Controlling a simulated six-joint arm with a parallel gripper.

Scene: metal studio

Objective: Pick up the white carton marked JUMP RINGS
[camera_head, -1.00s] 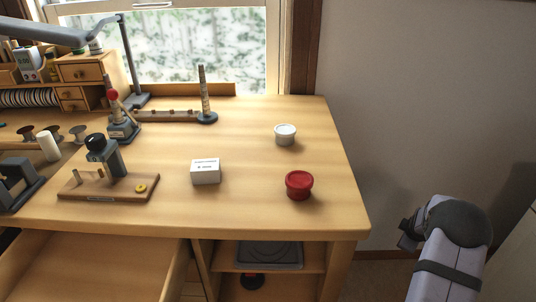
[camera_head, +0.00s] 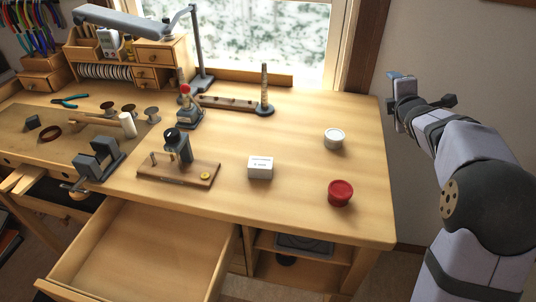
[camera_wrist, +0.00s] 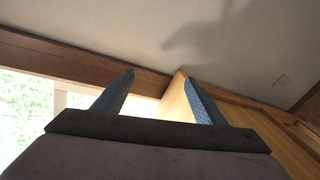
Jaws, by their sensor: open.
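My gripper (camera_head: 401,76) is up at the right, beyond the bench's right edge, well apart from the carton. In the wrist view my gripper (camera_wrist: 159,95) shows two blue fingers spread apart with nothing between them. The carton does not show in the wrist view.
A red tub (camera_head: 340,193) stands right of the carton and a white tub (camera_head: 334,139) behind it. A wooden board with a device (camera_head: 178,175) lies to the left. An open drawer (camera_head: 140,250) juts out in front.

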